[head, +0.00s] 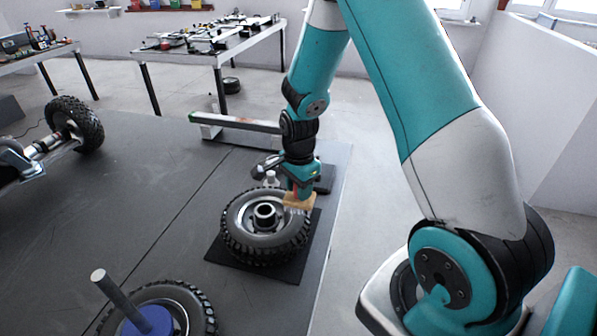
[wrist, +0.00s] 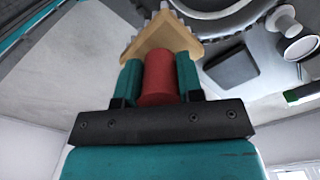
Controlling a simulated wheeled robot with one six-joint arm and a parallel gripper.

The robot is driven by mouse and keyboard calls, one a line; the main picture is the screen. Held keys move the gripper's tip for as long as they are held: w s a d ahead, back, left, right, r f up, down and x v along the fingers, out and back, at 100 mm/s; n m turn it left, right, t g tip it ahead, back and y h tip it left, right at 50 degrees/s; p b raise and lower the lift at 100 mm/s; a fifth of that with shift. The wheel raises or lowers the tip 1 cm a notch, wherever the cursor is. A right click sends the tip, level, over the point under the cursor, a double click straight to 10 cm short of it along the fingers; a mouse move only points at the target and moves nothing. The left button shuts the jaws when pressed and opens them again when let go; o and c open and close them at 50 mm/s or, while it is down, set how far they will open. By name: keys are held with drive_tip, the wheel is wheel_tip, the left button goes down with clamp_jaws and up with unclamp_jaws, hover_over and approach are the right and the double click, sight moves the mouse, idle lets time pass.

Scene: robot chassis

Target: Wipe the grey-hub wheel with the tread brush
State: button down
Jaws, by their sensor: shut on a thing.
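The grey-hub wheel (head: 237,238) lies flat on a black mat (head: 227,262), its silver rim and dark hub facing up. My gripper (head: 299,190) is above the wheel's right far side. It is shut on the red handle of the tread brush (head: 298,202). In the wrist view the brush's wooden block (wrist: 161,38) shows beyond the red handle, which sits between my teal fingers (wrist: 159,82). The pale bristles point down at the tyre's right side. I cannot tell whether they touch it. Part of the tyre is hidden behind the brush.
A wheel with a blue hub (head: 148,320) and an upright grey rod lies at the bottom left. An axle with a black tyre (head: 75,124) is at the left. A bar with a green end (head: 240,123) is beyond my gripper. The dark surface between them is clear.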

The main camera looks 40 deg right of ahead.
drive_tip(key=shift+r+p, duration=0.95)
drive_tip(key=shift+r, duration=0.5)
drive_tip(key=shift+f, duration=0.1)
